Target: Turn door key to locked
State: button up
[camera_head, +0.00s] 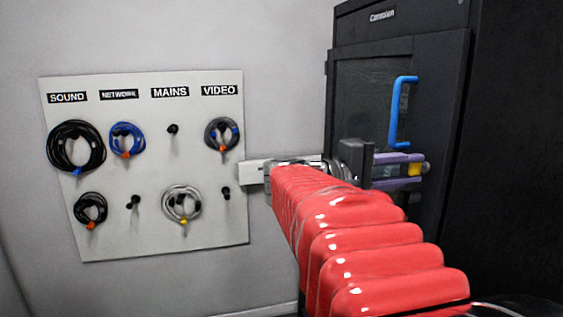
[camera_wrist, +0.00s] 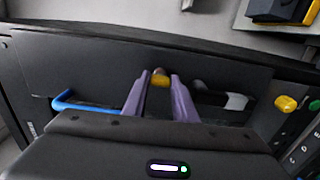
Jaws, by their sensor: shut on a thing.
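A yellow key (camera_head: 415,169) sits at the front of the black cabinet door (camera_head: 365,95), below the blue handle (camera_head: 400,110). My gripper (camera_head: 408,170) has purple fingers, one above and one below the key, and is shut on it. In the wrist view the key (camera_wrist: 160,80) shows between the fingertips of my gripper (camera_wrist: 161,77). The blue handle (camera_wrist: 85,106) lies left of the fingers there. The lock around the key is mostly hidden, and I cannot tell which way the key is turned.
A white board (camera_head: 150,240) with several coiled cables on pegs hangs on the wall at left. A white strip (camera_head: 252,174) juts out behind my red arm. In the wrist view a yellow knob (camera_wrist: 286,104) is at right and a yellow-and-black object (camera_wrist: 285,10) at top right.

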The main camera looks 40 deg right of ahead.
jog(key=shift+f, duration=0.25)
jog(key=o, duration=1)
jog(key=shift+r, duration=0.15)
jog(key=shift+o, duration=0.2)
jog(key=v, duration=1.3)
jog(key=shift+w+a, duration=0.2)
jog(key=shift+a, duration=0.15)
